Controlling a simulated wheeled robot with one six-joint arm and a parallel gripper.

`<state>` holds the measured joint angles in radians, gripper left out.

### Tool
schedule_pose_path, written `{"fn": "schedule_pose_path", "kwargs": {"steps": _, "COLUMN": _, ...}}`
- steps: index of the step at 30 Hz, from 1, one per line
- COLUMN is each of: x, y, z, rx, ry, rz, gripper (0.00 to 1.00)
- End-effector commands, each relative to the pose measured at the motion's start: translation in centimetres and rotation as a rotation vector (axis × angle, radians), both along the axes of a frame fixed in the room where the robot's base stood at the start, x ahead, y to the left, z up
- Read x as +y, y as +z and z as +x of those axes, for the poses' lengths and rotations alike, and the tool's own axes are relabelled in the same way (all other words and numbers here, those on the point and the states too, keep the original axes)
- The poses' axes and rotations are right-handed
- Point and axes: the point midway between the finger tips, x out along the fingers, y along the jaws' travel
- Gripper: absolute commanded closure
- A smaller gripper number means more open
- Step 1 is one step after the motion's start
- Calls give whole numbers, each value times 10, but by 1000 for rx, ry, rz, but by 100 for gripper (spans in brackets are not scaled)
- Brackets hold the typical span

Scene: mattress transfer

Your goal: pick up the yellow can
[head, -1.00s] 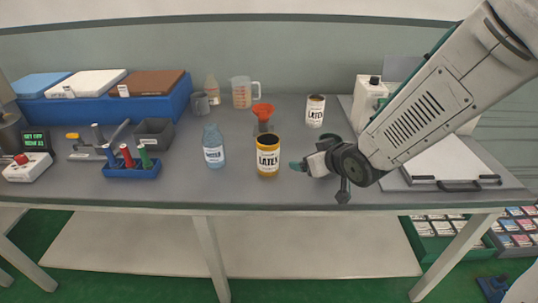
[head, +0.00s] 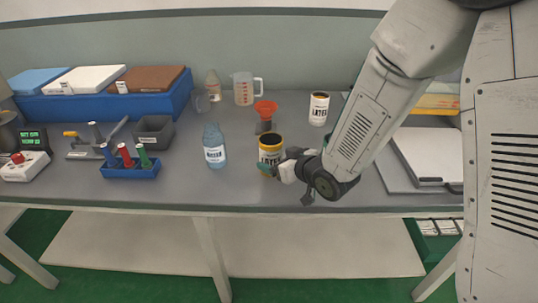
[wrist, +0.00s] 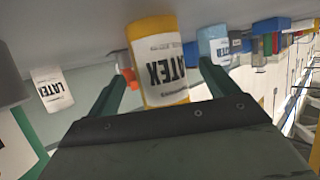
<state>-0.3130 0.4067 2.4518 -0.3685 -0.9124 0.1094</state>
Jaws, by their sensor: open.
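The yellow can (head: 271,142) has a white label reading LATEX and stands upright on the grey table, right of a blue bottle (head: 214,147). My gripper (head: 274,166) is at the can's right front side in the head view. In the wrist view the can (wrist: 160,62) shows upside down, with its lower part between the two open green fingers of my gripper (wrist: 160,92). A gap shows on both sides of the can. Contact cannot be seen. Part of the can's lower label is hidden by the gripper in the head view.
A white LATEX can (head: 318,108) stands behind right. A measuring jug (head: 244,88) stands further back. A blue tool holder (head: 130,168) lies left. The table's front strip is clear.

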Motion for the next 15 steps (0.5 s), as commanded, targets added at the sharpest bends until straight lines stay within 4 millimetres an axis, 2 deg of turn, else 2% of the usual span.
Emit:
{"fn": "schedule_pose_path", "kwargs": {"steps": 8, "x": 21, "y": -15, "z": 30, "rx": 2, "ry": 1, "rz": -1, "gripper": 14}}
{"fn": "schedule_pose_path", "kwargs": {"steps": 15, "x": 26, "y": -17, "z": 34, "rx": 2, "ry": 2, "rz": -1, "gripper": 14}}
